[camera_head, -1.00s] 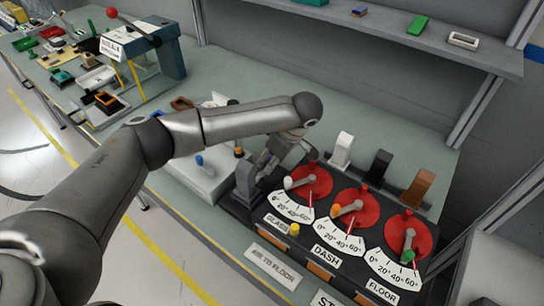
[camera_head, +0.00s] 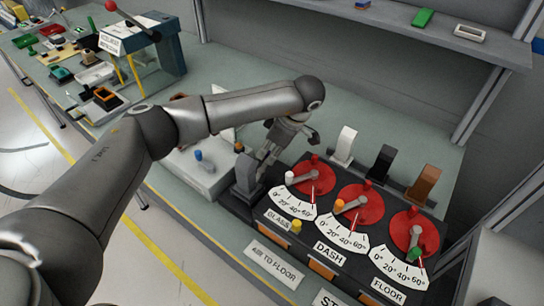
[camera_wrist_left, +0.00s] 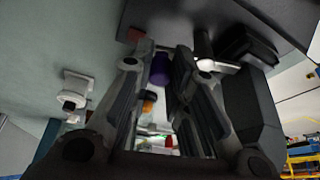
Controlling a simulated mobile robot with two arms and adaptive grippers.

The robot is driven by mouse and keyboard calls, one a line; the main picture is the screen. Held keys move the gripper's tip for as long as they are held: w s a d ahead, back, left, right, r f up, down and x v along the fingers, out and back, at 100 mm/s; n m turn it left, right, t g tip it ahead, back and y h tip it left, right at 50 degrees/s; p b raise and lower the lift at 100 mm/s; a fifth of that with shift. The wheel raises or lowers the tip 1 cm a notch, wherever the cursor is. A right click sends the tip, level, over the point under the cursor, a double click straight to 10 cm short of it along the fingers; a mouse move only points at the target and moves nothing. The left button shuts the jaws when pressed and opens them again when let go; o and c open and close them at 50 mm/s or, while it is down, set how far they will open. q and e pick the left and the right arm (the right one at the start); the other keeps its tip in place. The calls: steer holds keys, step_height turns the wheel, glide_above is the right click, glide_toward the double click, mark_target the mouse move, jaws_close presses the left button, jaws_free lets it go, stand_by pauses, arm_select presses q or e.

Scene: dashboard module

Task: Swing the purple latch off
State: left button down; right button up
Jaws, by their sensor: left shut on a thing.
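My left gripper (camera_head: 268,152) reaches down beside the upper left corner of the black dashboard panel (camera_head: 240,206), close to a dark grey upright block (camera_head: 246,174). In the left wrist view a purple piece (camera_wrist_left: 160,69), which looks like the purple latch, lies between the fingers of my left gripper (camera_wrist_left: 161,82). The fingers are shut on it. In the head view the latch is hidden by the gripper. My right gripper is not in view.
Three red dials (camera_head: 318,178) with grey levers sit on the panel, right of the gripper. White (camera_head: 344,146), black (camera_head: 382,163) and brown (camera_head: 423,186) uprights stand behind them. A white box (camera_head: 195,172) with a blue knob is at the left.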

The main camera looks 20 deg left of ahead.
arm_select(q)
steer(key=n+b, duration=0.1)
steer(key=n, duration=0.1)
steer(key=a+n+g+b, duration=0.1)
steer(key=shift+w+a+n, duration=0.1)
steer(key=shift+a+n, duration=0.1)
steer(key=shift+n, duration=0.2)
steer(key=n+b, duration=0.1)
steer(key=a+n+g, duration=0.1)
steer(key=n, duration=0.1)
steer(key=shift+a+n+g+h+b, duration=0.2)
steer(key=shift+n+g+h+b, duration=0.1)
steer(key=shift+b, duration=0.05)
steer(key=n, duration=0.1)
steer(key=s+a+n+g, duration=0.1)
steer(key=n, duration=0.1)
steer(key=shift+a+r+n+h, duration=0.1)
steer(key=shift+n+h, duration=0.2)
steer(key=shift+h, duration=0.1)
steer(key=shift+s+a+n+g+h, duration=0.15)
steer(key=shift+s+n+h, duration=0.1)
steer(key=shift+n, duration=0.4)
steer(key=shift+s+a+n+g+h, duration=0.15)
steer(key=shift+s+n+h, duration=0.1)
steer(key=shift+n, duration=0.4)
steer(key=c, duration=1.4)
jaws_free()
